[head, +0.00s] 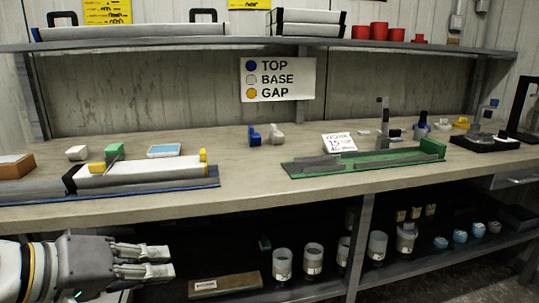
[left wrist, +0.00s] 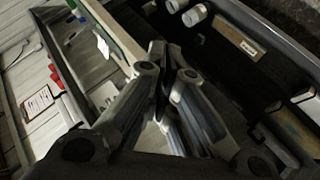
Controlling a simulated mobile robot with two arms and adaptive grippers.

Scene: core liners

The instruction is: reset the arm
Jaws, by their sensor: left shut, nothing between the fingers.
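My left gripper (head: 168,261) is at the lower left of the head view, in front of the bench and below its top. Its fingers point right and hold nothing. In the left wrist view the two fingers (left wrist: 164,62) come together at the tips and are shut. My right gripper is in neither view.
The bench top (head: 240,170) carries a blue tray with a white core liner (head: 140,174) at left and a green tray (head: 365,160) at right. Blue and white caps (head: 277,134) stand between them. The lower shelf holds a wooden plank (head: 225,285) and several jars (head: 313,258).

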